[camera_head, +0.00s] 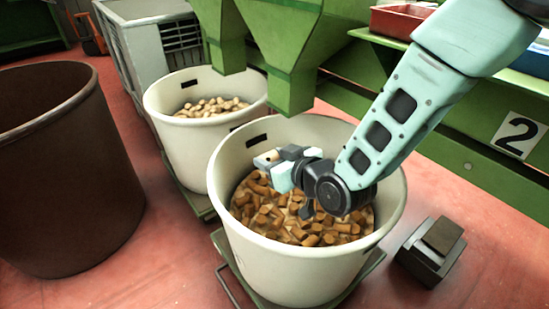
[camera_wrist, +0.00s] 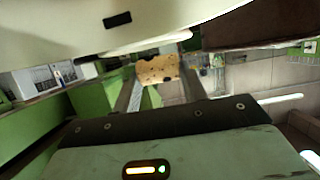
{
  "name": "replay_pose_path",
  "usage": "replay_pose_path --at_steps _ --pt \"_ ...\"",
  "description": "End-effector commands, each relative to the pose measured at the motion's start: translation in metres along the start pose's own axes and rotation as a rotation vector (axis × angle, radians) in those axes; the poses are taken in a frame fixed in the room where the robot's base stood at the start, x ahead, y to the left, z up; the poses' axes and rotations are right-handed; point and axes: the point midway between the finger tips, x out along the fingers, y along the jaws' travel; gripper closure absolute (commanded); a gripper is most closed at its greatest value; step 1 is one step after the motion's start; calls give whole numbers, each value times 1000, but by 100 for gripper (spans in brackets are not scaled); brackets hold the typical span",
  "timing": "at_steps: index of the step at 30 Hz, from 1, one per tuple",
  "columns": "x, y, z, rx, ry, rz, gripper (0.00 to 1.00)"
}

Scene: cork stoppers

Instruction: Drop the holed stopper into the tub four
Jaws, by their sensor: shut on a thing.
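My gripper (camera_head: 268,159) is above the inside of the near white tub (camera_head: 381,209), below its back rim and over a heap of brown cork stoppers (camera_head: 290,222). In the wrist view my gripper (camera_wrist: 157,80) is shut on a tan stopper (camera_wrist: 157,69) with dark holes in its face. The stopper lies crosswise between the fingertips. In the head view it is small and partly hidden by the fingers. A second white tub (camera_head: 180,140) behind holds paler stoppers (camera_head: 212,107). No number four is readable on either tub.
A large dark brown tub (camera_head: 65,180) stands at the left. Green hoppers (camera_head: 290,50) hang behind the white tubs. A sign reading 2 (camera_head: 518,135) is on the green frame at right. A dark pedal-like block (camera_head: 431,250) is on the red floor. A grey crate (camera_head: 150,40) stands behind.

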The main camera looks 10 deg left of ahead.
Motion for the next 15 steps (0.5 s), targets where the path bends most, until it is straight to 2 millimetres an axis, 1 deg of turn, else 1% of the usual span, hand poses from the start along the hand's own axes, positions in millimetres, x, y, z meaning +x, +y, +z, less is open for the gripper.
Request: replay_pose_path --at_steps 1,9,12,15 --pt "3 0 8 0 -1 0 79" --pt "14 0 38 0 -1 0 79" --pt "16 0 45 0 0 1 79" --pt "18 1 48 0 0 1 79"
